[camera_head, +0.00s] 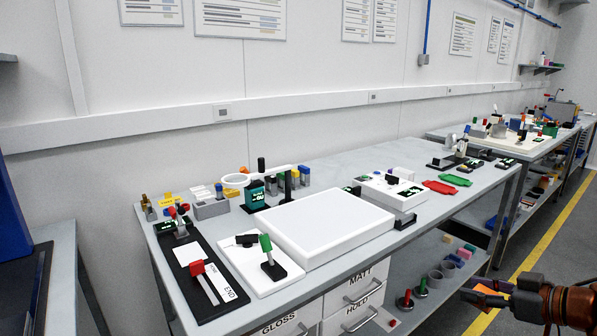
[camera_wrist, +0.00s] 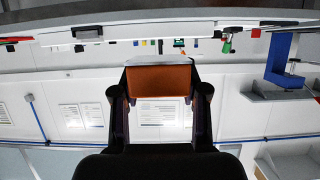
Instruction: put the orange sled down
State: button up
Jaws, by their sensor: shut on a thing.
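The orange sled (camera_wrist: 158,80) shows in the wrist view as an orange block with a pale edge. My gripper (camera_wrist: 158,94) is shut on it, with one dark finger at each side. In the head view my gripper (camera_head: 490,296) is at the lower right, in front of the bench and over the aisle. Only a small orange part of the sled (camera_head: 484,288) shows there; the fingers hide the rest. The sled is held clear of the bench top.
The grey bench (camera_head: 335,164) carries a white light panel (camera_head: 322,222), a black slider fixture (camera_head: 205,277), a white plate with a green-handled lever (camera_head: 266,246), a white box (camera_head: 390,190), and red (camera_head: 439,187) and green (camera_head: 455,180) trays. Shelves with small parts lie below.

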jog(key=shift+w+a+r, duration=0.15)
jog(key=shift+w+r, duration=0.1)
jog(key=w+a+m+h, duration=0.1)
jog(key=w+a, duration=0.8)
jog(key=w, duration=0.5)
jog(key=w+a+f+m+t+h, duration=0.15)
jog(key=w+a, duration=0.45)
jog(key=a, duration=0.7)
notch_tip(320, 180, up, 12)
jog(key=p, duration=1.2)
jog(key=shift+d+f+h, duration=0.15)
jog(key=shift+d+h, duration=0.05)
jog(key=shift+h, duration=0.25)
